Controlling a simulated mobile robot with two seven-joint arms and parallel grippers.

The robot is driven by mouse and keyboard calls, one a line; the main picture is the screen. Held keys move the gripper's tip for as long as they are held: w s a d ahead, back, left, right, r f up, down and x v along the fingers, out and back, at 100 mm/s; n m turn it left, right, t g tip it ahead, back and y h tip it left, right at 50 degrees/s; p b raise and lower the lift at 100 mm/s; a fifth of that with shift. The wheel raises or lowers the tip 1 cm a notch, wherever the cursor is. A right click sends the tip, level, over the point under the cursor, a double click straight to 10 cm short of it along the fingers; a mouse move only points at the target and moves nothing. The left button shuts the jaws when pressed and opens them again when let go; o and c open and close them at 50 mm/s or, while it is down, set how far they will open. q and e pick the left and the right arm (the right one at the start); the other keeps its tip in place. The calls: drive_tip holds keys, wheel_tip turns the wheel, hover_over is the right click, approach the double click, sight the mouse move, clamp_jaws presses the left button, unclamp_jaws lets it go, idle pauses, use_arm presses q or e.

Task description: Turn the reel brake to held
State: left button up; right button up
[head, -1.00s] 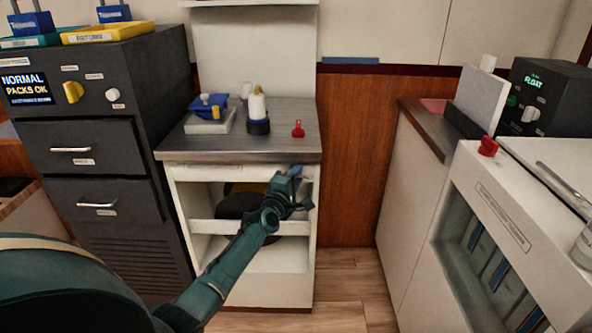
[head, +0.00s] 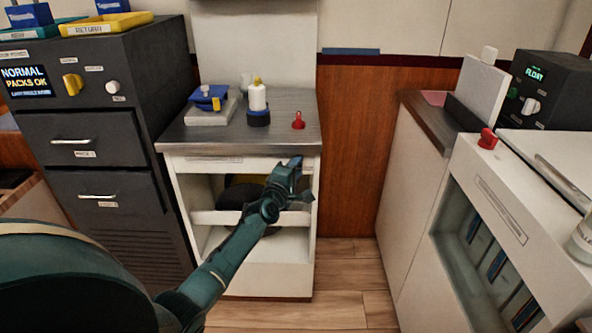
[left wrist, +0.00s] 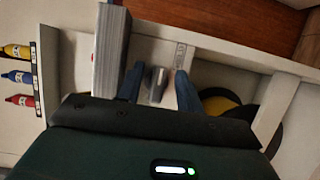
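The cabinet (head: 240,163) under the metal counter has a white front rail and an open bay. A black and yellow reel (head: 228,193) sits in the bay, partly hidden by my left arm; it also shows in the left wrist view (left wrist: 216,106). A small grey knob (left wrist: 157,84), apparently the reel brake, is on the rail beside a printed label (left wrist: 179,57). My left gripper (head: 293,166) is at the rail's right end. In the left wrist view its blue fingers (left wrist: 160,88) are open, one on each side of the knob, with gaps visible. My right gripper is out of view.
The metal counter (head: 285,135) juts out just above my left gripper and holds a bottle (head: 258,100) and a red item (head: 298,121). A dark drawer cabinet (head: 95,150) stands left. A white unit with a red lever (head: 488,139) stands right. Floor between is clear.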

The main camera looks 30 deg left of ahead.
use_arm(q)
drive_tip(key=s+d+p, duration=0.2)
drive_tip(key=s+p, duration=0.1)
drive_tip(key=s, duration=1)
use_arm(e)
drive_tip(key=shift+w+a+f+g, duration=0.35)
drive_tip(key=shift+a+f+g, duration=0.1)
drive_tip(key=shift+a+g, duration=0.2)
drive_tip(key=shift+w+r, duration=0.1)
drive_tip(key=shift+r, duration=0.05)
